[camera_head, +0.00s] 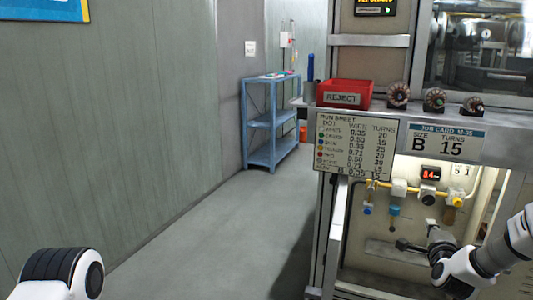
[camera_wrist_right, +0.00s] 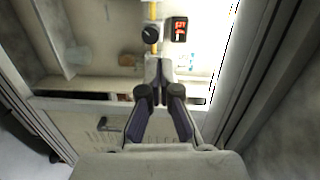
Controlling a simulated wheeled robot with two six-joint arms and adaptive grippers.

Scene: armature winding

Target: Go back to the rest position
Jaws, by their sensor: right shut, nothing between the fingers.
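My right gripper (camera_head: 405,244) is in front of the lower part of the machine cabinet, at the right of the head view. In the right wrist view its two dark fingers (camera_wrist_right: 161,94) converge toward the top. They are shut and hold nothing. A pale fitting of the machine panel shows beyond the fingertips; I cannot tell how close it is. Of my left arm only a white and black part shows at the bottom left of the head view; its gripper is out of view.
The machine (camera_head: 386,277) carries gauges, yellow piping and a run sheet (camera_head: 354,146). A blue shelf (camera_head: 271,119) stands behind. The floor (camera_head: 215,235) at left is clear.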

